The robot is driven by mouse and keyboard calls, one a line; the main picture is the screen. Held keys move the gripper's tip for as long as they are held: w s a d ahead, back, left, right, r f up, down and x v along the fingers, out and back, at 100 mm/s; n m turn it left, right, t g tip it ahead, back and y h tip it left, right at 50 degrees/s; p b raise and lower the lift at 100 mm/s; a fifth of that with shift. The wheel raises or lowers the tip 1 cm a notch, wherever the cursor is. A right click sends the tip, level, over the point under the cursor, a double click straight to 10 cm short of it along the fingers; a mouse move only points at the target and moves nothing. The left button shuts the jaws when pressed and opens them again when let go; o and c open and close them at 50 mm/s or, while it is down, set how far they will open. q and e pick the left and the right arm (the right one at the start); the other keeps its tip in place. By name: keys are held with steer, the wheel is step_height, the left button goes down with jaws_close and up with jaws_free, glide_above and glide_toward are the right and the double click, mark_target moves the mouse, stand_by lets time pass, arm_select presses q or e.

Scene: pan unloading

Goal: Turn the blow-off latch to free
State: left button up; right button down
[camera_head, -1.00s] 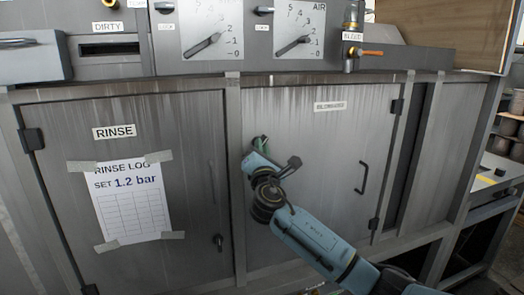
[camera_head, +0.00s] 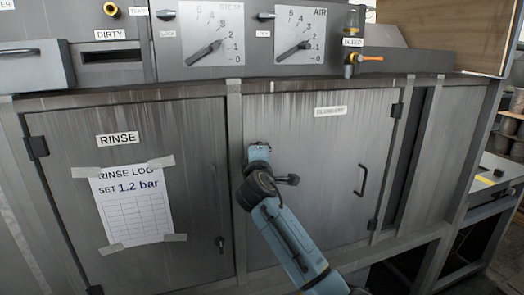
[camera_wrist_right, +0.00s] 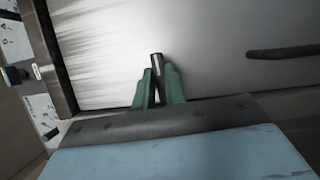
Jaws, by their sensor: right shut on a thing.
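The blow-off door (camera_head: 325,165) is the grey metal door on the right, under a small label too blurred to read surely. My right gripper (camera_head: 258,148) is at the upper left part of this door, near its left edge. In the right wrist view its green fingers (camera_wrist_right: 158,88) are shut on a short metal latch handle (camera_wrist_right: 156,62), whose tip sticks out between them. The latch is hidden behind my gripper in the head view. The door looks closed. My left gripper is not in view.
A black door handle (camera_head: 362,180) is on the right side of the same door. The rinse door (camera_head: 190,130) with a taped paper log (camera_head: 130,205) is to the left. Gauges (camera_head: 211,35) and an orange-handled valve (camera_head: 366,58) are above.

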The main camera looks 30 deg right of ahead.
steer(key=shift+m, duration=0.4)
steer(key=c, duration=1.4)
jaws_free()
steer(key=shift+c, duration=0.2)
steer(key=b+v, duration=0.1)
steer(key=v, duration=1.2)
steer(key=shift+s+a+r+b, duration=0.15)
steer(key=shift+b, duration=0.15)
